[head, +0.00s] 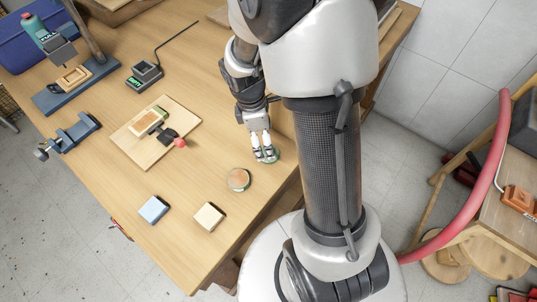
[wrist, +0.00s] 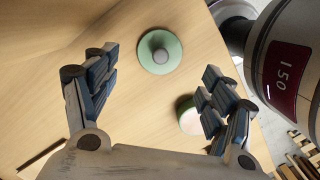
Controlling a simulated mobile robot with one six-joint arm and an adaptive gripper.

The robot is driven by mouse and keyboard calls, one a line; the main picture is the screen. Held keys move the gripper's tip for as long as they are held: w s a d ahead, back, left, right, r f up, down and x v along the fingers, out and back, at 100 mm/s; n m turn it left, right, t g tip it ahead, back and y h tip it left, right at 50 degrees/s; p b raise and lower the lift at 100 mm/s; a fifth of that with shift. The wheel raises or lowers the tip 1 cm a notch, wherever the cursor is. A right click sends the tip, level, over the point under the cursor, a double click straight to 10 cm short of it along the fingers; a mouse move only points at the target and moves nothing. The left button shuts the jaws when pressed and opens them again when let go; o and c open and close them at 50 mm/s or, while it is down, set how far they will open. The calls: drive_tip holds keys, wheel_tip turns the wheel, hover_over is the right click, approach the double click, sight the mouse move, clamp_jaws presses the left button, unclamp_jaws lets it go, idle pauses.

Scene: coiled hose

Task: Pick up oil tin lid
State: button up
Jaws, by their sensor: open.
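The oil tin lid appears to be the green disc with a grey round knob in the wrist view (wrist: 174,61). It lies flat on the wooden table, and in the head view its green edge (head: 276,157) shows beside my fingers. My gripper (head: 265,154) is low over it, with fingers pointing down. In the wrist view my gripper (wrist: 160,69) is open and empty, with the lid between and beyond the spread fingertips. I cannot tell the exact height of the gap. A round tin with a green rim and a reddish-brown top (head: 238,179) stands nearby; my right-hand finger partly covers a round pale-topped object (wrist: 189,117).
A blue block (head: 153,209) and a tan block (head: 209,216) lie near the front edge. A board (head: 143,148) with small items lies left of my gripper. A clamp (head: 73,136) is at the left edge. The table's right edge is close to the lid.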

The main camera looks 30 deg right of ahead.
drive_tip(key=f+b, duration=0.1)
drive_tip(key=f, duration=0.2)
drive_tip(key=d+f+b, duration=0.1)
drive_tip(key=f, duration=0.1)
drive_tip(key=shift+s+f+b, duration=0.2)
drive_tip(key=shift+f+b, duration=0.1)
drive_tip(key=shift+r, duration=0.1)
drive_tip(key=c, duration=1)
